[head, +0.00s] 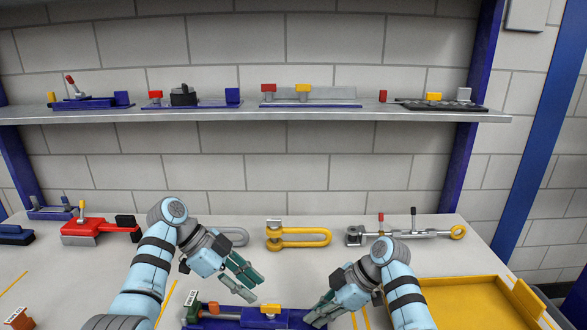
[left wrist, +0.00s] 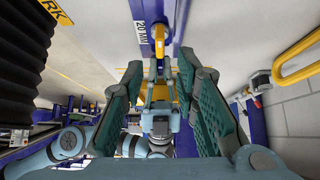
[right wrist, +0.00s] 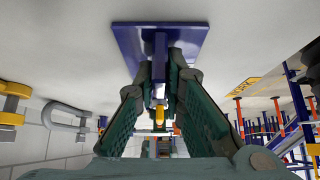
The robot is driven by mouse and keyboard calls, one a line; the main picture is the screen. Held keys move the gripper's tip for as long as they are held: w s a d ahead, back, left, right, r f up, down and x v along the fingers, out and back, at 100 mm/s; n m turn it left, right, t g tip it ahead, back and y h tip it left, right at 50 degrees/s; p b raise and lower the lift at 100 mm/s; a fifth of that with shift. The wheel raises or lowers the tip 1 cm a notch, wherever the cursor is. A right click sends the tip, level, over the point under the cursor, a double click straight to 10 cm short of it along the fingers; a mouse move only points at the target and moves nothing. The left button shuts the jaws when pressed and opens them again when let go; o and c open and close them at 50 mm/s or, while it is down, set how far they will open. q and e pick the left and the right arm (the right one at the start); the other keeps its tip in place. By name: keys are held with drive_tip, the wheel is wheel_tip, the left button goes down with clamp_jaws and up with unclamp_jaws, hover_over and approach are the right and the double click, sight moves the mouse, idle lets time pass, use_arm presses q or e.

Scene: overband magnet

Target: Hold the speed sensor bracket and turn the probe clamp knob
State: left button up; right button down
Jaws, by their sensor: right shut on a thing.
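The speed sensor bracket is a long blue fixture (head: 245,322) at the front middle of the bench, partly cut off by the head view's lower edge. A yellow knob (head: 270,309), seemingly the probe clamp knob, sits on it. My right gripper (head: 315,314) is shut on the bracket's right end; the right wrist view shows a blue upright (right wrist: 159,62) between its fingers, under a blue plate (right wrist: 160,32). My left gripper (head: 246,288) is open and empty, above and left of the knob. The yellow knob (left wrist: 158,42) shows between its spread fingers, apart from them.
A yellow tray (head: 470,292) lies to the right. A yellow shackle (head: 300,238), a grey shackle (head: 236,236), a turnbuckle-like rod (head: 415,234) and a red tool (head: 95,230) lie along the back. A shelf (head: 350,114) with several fixtures runs above.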

sight(272, 305)
use_arm(q)
drive_tip(key=x, duration=0.7)
drive_tip(key=shift+d+f, duration=0.15)
drive_tip(key=shift+f, duration=0.05)
drive_tip(key=shift+c, duration=0.3)
clamp_jaws()
idle(0.3)
drive_tip(key=shift+o, duration=0.9)
unclamp_jaws()
